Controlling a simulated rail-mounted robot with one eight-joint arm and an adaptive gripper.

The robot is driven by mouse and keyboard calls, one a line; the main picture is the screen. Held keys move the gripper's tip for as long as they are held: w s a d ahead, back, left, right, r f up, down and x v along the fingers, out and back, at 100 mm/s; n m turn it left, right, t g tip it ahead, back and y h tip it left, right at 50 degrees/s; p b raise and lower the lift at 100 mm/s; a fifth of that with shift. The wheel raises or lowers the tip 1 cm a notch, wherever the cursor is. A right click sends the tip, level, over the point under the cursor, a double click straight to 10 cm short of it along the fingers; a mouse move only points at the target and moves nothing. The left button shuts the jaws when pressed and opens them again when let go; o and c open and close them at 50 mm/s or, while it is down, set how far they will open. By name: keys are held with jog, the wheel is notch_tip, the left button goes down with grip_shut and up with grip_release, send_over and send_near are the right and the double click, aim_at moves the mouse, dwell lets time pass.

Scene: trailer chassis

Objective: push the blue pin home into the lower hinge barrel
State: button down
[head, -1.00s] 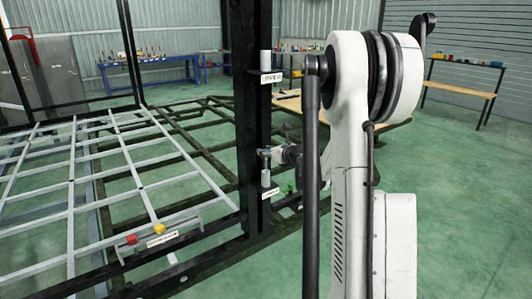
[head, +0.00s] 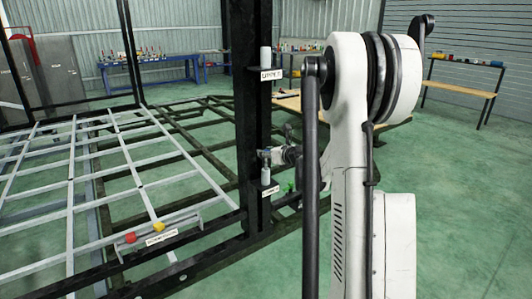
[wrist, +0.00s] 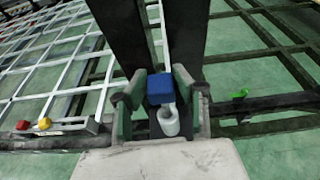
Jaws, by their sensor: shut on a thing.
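My gripper (wrist: 160,95) is shut on the blue pin (wrist: 160,88), with a dark green-grey finger on each side of its block-shaped blue head. The pin's thin pale shank points down at the mouth of the lower hinge barrel (wrist: 168,122), a light grey cylinder. The shank tip overlaps the barrel mouth; I cannot tell how deep it sits. The blue head stands clear above the barrel. In the head view, my gripper (head: 272,154) is at the black post just above the lower barrel (head: 266,176), and the pin is too small to make out.
The black post (head: 248,120) rises close behind the barrel. An upper barrel (head: 265,59) sits on a labelled bracket higher up. A labelled rail with a red (head: 130,237) and a yellow piece (head: 158,226) lies left. A green item (wrist: 240,94) is right of the gripper.

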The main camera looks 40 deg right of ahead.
aim_at(266, 170)
jog(key=shift+f+b, duration=2.15)
jog(key=shift+f, duration=0.75)
jog(key=c, duration=1.3)
grip_release()
jog(key=v, duration=1.2)
jog(key=shift+a, duration=0.15)
jog(key=shift+w+r, duration=0.1)
jog(key=s+a+r+n+g+y+p, duration=0.15)
jog(key=a+r+n, duration=0.25)
jog(key=a+n, duration=0.75)
jog(key=s+a+r+n+g+y+p, duration=0.1)
jog(key=s+a+r+n+g+p, duration=0.4)
jog(key=a, duration=1.1)
jog(key=s+a+n, duration=0.5)
jog(key=n, duration=0.1)
jog(key=s+a+n+h+p, duration=0.1)
jog(key=s+a+n, duration=0.4)
jog(key=n, duration=0.2)
jog(key=s+a+n+g+p, duration=0.1)
jog(key=s+a+n, duration=0.4)
jog(key=s+n, duration=0.1)
jog(key=shift+s+r+n, duration=0.1)
jog(key=shift+r+n, duration=0.05)
jog(key=shift+n, duration=0.6)
